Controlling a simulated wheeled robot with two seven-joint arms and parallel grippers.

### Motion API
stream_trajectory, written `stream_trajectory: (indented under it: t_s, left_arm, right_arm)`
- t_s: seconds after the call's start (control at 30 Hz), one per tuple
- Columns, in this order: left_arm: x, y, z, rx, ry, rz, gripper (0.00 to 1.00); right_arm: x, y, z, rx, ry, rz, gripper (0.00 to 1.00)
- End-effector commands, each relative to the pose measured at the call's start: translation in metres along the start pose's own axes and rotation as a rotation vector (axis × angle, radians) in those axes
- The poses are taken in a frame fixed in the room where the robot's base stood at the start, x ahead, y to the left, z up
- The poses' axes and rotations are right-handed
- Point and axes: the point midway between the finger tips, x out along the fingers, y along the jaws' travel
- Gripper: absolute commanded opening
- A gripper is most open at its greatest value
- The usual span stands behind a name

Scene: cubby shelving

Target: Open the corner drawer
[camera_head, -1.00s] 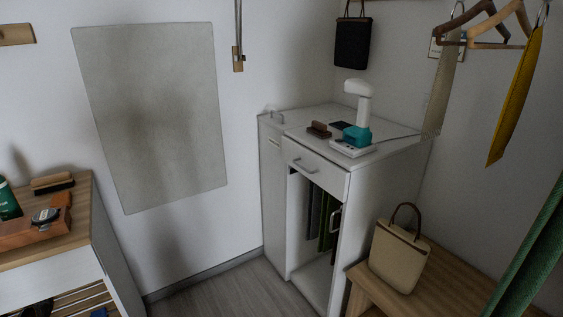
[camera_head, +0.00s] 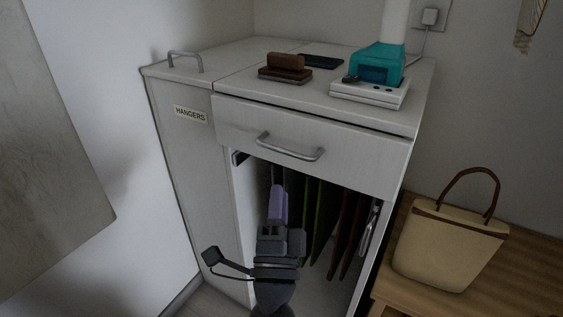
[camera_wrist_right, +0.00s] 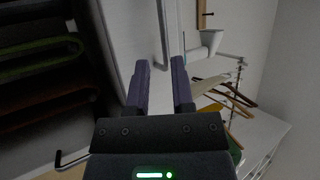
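The white drawer (camera_head: 345,146) is shut, in the upper front of the corner cabinet, with a grey bar handle (camera_head: 290,151). My right gripper (camera_head: 278,192) is below the handle, in front of the open compartment, apart from the handle in the head view. In the right wrist view the purple fingers (camera_wrist_right: 161,75) are parted with nothing between them. A pale bar (camera_wrist_right: 164,38), probably the drawer handle, shows beyond the fingertips; I cannot tell the distance. My left gripper is not in view.
A HANGERS label (camera_head: 190,114) marks the left panel. Dark hanging items (camera_head: 322,222) fill the compartment. A beige bag (camera_head: 446,246) stands on the wooden bench at right.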

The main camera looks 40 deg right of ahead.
Motion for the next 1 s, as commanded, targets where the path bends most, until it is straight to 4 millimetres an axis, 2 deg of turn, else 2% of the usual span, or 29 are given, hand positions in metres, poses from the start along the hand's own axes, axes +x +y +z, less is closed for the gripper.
stream_trajectory:
  t_s: [0.2, 0.4, 0.57, 0.8, 0.83, 0.93, 1.0]
  left_arm:
    - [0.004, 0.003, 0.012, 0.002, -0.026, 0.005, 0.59]
    - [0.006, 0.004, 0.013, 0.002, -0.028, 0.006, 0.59]
    - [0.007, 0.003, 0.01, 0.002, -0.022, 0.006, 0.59]
    - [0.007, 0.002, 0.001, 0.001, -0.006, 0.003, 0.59]
    - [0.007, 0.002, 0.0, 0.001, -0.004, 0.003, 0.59]
    - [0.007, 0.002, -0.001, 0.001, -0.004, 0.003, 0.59]
    - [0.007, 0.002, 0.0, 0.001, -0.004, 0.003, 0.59]
  right_arm:
    - [0.05, -0.001, 0.0, 0.004, 0.004, -0.004, 0.29]
    - [0.082, 0.0, 0.001, -0.001, -0.001, -0.003, 0.29]
    - [0.092, 0.0, 0.001, -0.001, -0.003, -0.001, 0.29]
    - [0.093, 0.0, 0.001, -0.002, -0.004, -0.001, 0.29]
    - [0.093, 0.0, 0.001, -0.002, -0.004, -0.001, 0.25]
    - [0.093, 0.0, 0.001, -0.002, -0.004, -0.001, 0.04]
    - [0.093, 0.0, 0.001, -0.002, -0.004, -0.001, 0.0]
